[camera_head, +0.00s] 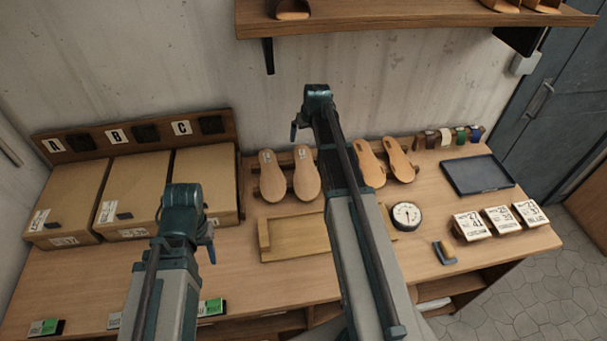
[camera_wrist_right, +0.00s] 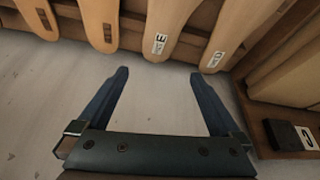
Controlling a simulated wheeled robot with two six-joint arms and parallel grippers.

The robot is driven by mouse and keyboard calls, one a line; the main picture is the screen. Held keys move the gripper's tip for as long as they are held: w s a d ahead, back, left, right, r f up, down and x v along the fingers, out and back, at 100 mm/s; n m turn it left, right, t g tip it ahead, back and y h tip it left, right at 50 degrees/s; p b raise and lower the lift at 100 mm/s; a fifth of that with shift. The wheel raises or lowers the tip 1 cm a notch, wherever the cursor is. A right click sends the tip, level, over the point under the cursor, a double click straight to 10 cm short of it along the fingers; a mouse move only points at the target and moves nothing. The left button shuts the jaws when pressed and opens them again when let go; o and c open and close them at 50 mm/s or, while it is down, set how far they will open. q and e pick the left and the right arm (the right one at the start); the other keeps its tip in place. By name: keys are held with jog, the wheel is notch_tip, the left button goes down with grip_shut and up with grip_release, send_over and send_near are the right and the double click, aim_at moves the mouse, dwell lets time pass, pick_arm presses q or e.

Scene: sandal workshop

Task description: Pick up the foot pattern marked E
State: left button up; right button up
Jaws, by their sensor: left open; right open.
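The foot pattern marked E (camera_head: 307,182) is a tan sole shape, second from left in the row leaning on the rack at the back of the bench. In the right wrist view its end with the white E label (camera_wrist_right: 161,44) lies just beyond the fingertips, roughly centred between them. My right gripper (camera_wrist_right: 160,75) is open and empty, apart from the pattern; in the head view it (camera_head: 294,132) is above the row by the wall. My left gripper (camera_head: 209,248) shows only partly, open, over the bench front, away from the patterns.
A second labelled pattern (camera_head: 270,180) stands close on the left, and others (camera_head: 371,165) to the right. Cardboard boxes (camera_head: 133,190) fill the left of the bench. A wooden fixture (camera_head: 292,240), a dial (camera_head: 407,214) and a dark tray (camera_head: 478,174) are also there. A shelf (camera_head: 410,16) overhangs.

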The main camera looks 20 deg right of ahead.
pick_arm(q)
notch_tip(320, 180, down, 7)
jog(key=b, duration=0.6)
pick_arm(e)
send_near(301, 152)
jog(key=shift+x, duration=1.2)
pick_arm(q)
notch_tip(301, 152, down, 5)
jog(key=b, duration=0.5)
pick_arm(e)
jog(key=x, duration=0.5)
jog(key=shift+d+f, duration=0.15)
pick_arm(q)
jog(key=shift+r, duration=0.1)
pick_arm(e)
jog(key=c, duration=1.2)
pick_arm(q)
jog(key=shift+r, duration=0.25)
pick_arm(e)
jog(key=shift+r, duration=0.35)
